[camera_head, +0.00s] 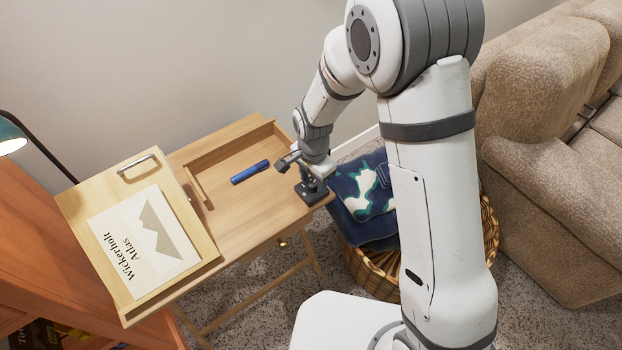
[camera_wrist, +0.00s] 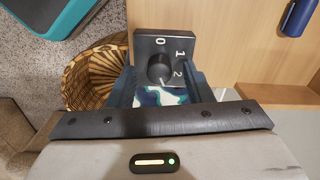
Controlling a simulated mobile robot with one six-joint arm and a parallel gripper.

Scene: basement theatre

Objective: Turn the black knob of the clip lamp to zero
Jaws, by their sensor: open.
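The black knob (camera_wrist: 160,68) sits on a dark plate (camera_wrist: 147,42) marked 0, 1 and 2 in the wrist view. The 0 is at the top, with 1 and 2 down the right side. I cannot tell clearly which mark the knob points at. My gripper (camera_wrist: 160,84) is open, with one finger on each side of the knob; contact is not clear. In the head view my gripper (camera_head: 300,164) is over the dark clip block (camera_head: 312,193) at the desk's right corner. A lamp with a green shade (camera_head: 10,132) and black arm shows at far left.
A blue cylinder (camera_head: 250,172) lies on the wooden desk (camera_head: 232,215). An atlas (camera_head: 143,240) rests on the desk's raised left board. A wicker basket (camera_head: 490,230) with a dark patterned cloth (camera_head: 366,192) stands beside the desk's right corner. A sofa (camera_head: 560,215) is at right.

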